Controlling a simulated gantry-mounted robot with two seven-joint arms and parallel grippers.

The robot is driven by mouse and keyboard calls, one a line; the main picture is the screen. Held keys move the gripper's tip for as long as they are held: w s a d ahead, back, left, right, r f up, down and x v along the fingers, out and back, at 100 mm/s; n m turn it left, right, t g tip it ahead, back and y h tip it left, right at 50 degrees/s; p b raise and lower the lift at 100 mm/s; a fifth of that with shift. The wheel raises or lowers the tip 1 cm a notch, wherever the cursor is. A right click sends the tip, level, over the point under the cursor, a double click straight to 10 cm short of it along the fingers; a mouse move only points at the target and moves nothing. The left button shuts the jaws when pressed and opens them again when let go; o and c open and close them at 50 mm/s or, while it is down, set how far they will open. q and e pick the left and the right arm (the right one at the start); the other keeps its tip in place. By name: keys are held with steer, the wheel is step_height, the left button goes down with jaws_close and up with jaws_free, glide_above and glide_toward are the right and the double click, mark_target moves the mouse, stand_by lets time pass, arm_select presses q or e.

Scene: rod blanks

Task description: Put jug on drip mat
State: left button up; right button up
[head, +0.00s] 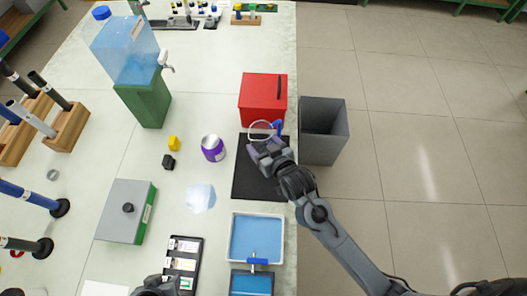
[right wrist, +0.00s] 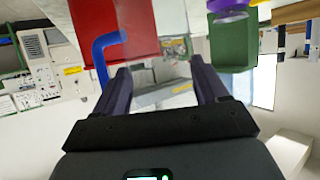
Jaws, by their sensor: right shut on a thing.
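The clear jug (head: 261,127) with a blue handle (head: 277,127) is at the far end of the black drip mat (head: 250,184) in the head view. My right gripper (head: 262,147) is shut on the jug. In the right wrist view the jug's clear wall (right wrist: 165,72) shows between the fingers, with the blue handle (right wrist: 101,58) to the left. The gripper hides the jug's lower part, so I cannot tell whether it touches the mat. My left gripper (head: 157,287) is partly in view at the bottom edge; its fingers are unclear.
A red box (head: 263,97) stands just beyond the mat, and a grey bin (head: 322,135) stands to its right. A purple can (head: 212,149) is left of the mat. A blue-filled tray (head: 233,216) lies on the near side. A water dispenser (head: 130,50) sits on a green stand (head: 145,100).

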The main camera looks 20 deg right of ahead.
arm_select(q)
steer(key=shift+f+b, duration=0.4)
arm_select(e)
steer(key=shift+f, duration=1.95)
arm_select(q)
steer(key=shift+d, duration=0.15)
arm_select(e)
steer(key=shift+f, duration=0.1)
steer(key=shift+f, duration=0.15)
steer(key=o, duration=1.2)
